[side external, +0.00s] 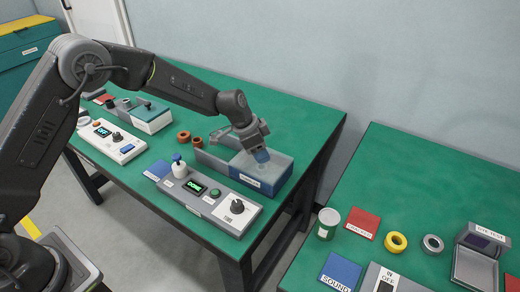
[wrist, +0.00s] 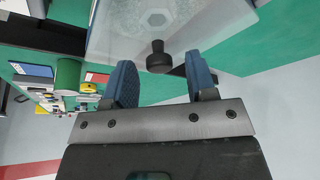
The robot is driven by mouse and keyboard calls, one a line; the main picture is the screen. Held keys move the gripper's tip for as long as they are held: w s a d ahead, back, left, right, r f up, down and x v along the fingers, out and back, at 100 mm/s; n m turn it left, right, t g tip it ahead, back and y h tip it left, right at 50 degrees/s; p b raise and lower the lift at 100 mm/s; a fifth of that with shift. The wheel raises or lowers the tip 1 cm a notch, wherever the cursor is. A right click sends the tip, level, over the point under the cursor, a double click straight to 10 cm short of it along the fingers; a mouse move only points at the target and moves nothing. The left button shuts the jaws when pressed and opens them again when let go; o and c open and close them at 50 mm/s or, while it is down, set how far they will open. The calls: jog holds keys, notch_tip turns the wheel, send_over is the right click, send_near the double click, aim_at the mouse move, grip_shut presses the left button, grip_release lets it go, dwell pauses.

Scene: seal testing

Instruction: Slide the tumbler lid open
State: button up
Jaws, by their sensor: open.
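A black knob (wrist: 158,58) stands at the lid's edge in the wrist view. My gripper (side external: 262,156) is over the lid. In the wrist view, its blue fingers (wrist: 162,75) are apart, one on each side of the knob, with gaps. Whether the fingertips reach the knob's height is unclear.
A control panel (side external: 208,198) with a lit green display stands in front of the tumbler. Two brown rings (side external: 184,137) sit to its left. A second bench (side external: 400,170) at right holds a tin (side external: 327,224), coloured cards, rings and an open case (side external: 476,262).

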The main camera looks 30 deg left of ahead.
jog(key=shift+f, duration=0.1)
jog(key=shift+c, duration=0.5)
grip_shut()
